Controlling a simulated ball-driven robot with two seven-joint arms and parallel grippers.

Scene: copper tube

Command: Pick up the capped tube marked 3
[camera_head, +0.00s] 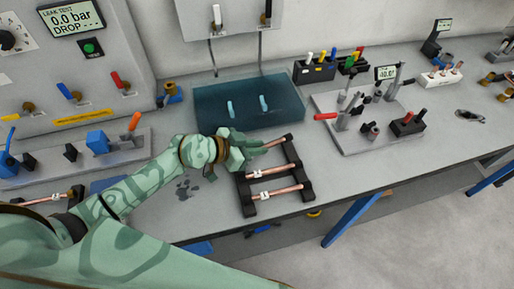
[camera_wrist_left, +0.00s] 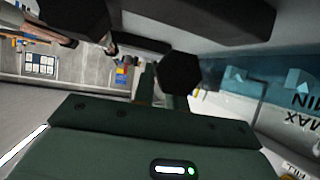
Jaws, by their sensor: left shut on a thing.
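A black rack (camera_head: 246,196) stands near the bench's front edge and bears copper tubes with white tags. The lower tubes are a middle one (camera_head: 285,168) and a front one (camera_head: 288,190). My left gripper (camera_head: 257,149) is at the rack's back left, shut on the rearmost copper tube (camera_head: 281,140); its fingers hide that tube's left part and any tag. The number 3 cannot be read on any tube. In the left wrist view dark hexagonal ends (camera_wrist_left: 182,73) show close by, and the grip itself is unclear. My right gripper is not in view.
A teal tank (camera_head: 215,105) with two light-blue handles stands behind the rack. A leak-test panel (camera_head: 75,60) is at the left. A grey fixture (camera_head: 360,135) with a red handle stands to the right. Bare bench lies right of the rack.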

